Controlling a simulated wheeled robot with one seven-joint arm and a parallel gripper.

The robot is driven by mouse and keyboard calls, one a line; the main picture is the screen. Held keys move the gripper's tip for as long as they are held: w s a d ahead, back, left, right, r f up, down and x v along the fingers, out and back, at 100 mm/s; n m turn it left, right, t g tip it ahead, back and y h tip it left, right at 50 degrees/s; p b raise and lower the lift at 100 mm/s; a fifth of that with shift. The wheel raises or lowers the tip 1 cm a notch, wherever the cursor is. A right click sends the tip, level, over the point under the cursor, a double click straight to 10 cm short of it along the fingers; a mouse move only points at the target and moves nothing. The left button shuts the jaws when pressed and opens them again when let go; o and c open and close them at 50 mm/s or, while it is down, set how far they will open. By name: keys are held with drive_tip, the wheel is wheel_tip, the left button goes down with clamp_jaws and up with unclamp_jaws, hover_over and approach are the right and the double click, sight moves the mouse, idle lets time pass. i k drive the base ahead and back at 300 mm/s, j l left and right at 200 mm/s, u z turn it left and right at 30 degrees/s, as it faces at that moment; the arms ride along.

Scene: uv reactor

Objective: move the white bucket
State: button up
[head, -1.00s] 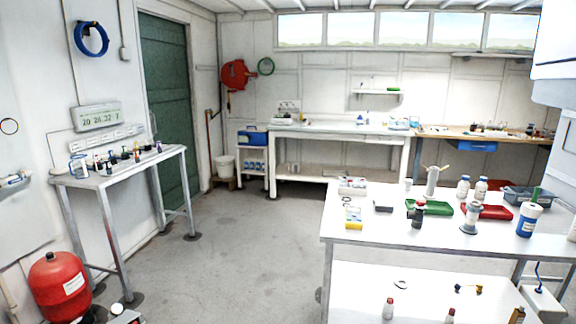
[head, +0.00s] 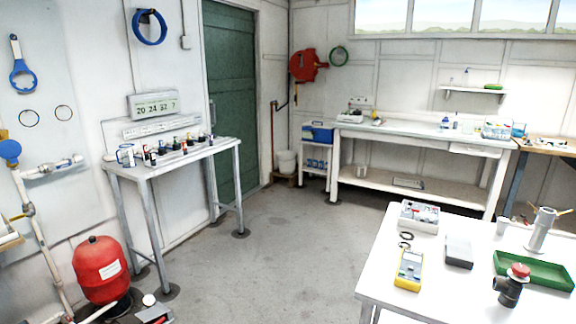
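The white bucket (head: 286,163) stands upright at the far end of the room. It is in the corner between the green door and the small shelf unit with a blue box. It looks small and far off, and appears to rest on a low brown base or the floor there; I cannot tell which. My gripper is not in the head view.
A white table (head: 455,262) with instruments and a green tray (head: 535,270) fills the right front. A narrow table (head: 175,158) stands along the left wall. A red tank (head: 101,270) is on the floor at left. Open grey floor (head: 265,255) lies between.

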sight(287, 160)
drive_tip(key=i+j+u, duration=0.25)
drive_tip(key=u, duration=0.15)
drive_tip(key=i+j+u, duration=0.1)
drive_tip(key=i+u, duration=0.65)
drive_tip(key=i+j+u, duration=0.1)
drive_tip(key=i, duration=1.05)
drive_tip(key=i+l+z, duration=0.15)
drive_tip(key=i+z, duration=0.6)
drive_tip(key=z, duration=0.2)
drive_tip(key=i+j+z, duration=0.1)
drive_tip(key=i+z, duration=0.75)
drive_tip(key=i, duration=1.1)
drive_tip(key=i+z, duration=0.2)
drive_tip(key=i, duration=0.75)
drive_tip(key=i+j+z, duration=0.2)
drive_tip(key=i, duration=0.7)
drive_tip(key=i+u, duration=0.2)
drive_tip(key=i, duration=0.25)
drive_tip(key=i+u, duration=0.15)
drive_tip(key=i, duration=0.35)
drive_tip(key=i+l+u, duration=0.2)
drive_tip(key=i, duration=0.25)
drive_tip(key=i+l+u, duration=0.15)
drive_tip(key=i, duration=0.3)
drive_tip(key=i+u, duration=0.35)
drive_tip(key=i, duration=1.1)
